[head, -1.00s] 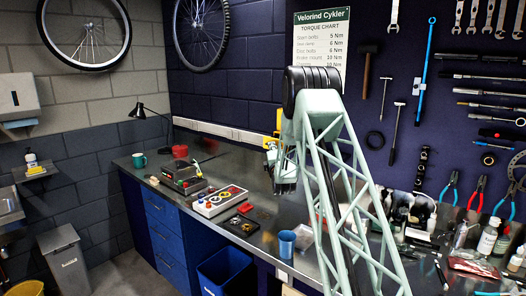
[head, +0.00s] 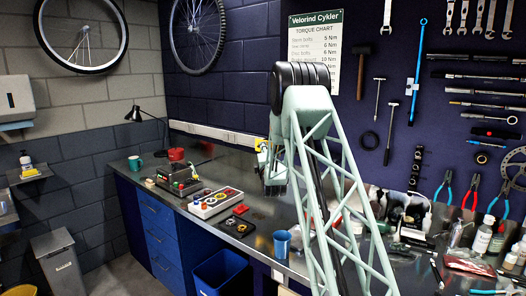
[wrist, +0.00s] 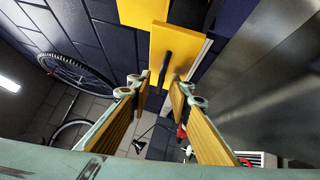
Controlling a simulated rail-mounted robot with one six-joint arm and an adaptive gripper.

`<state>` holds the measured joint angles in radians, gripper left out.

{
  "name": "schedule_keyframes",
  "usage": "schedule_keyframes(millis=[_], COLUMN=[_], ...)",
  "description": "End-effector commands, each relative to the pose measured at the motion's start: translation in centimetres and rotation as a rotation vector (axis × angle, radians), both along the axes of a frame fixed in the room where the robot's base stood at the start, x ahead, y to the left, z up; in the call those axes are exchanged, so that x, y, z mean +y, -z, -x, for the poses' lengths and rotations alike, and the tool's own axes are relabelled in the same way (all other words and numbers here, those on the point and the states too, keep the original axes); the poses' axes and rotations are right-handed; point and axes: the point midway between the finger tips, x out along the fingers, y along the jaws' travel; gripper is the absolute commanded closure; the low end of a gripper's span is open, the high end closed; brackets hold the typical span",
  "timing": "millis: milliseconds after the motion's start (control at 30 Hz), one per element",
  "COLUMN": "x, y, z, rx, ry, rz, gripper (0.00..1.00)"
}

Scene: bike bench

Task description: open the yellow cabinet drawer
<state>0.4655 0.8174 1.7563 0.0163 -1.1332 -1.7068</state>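The yellow cabinet (wrist: 142,11) is at the top of the wrist view. Its yellow drawer front (wrist: 188,42) carries a dark bar handle (wrist: 164,68). My gripper (wrist: 162,80) is open, with one finger on each side of the handle in the picture. I cannot tell whether the fingers touch it. My gripper (head: 273,190) hangs over the back of the bench there. How far the drawer stands out is unclear.
Hand tools hang on the dark wall behind.

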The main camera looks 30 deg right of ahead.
Motion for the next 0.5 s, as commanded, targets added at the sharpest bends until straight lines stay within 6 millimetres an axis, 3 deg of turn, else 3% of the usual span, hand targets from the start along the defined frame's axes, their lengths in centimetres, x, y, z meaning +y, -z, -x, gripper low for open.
schedule_keyframes(millis=[500], x=[0.47], y=[0.22], z=[0.94], rx=[0.002], ry=[0.0], rz=[-0.001], gripper=[0.81])
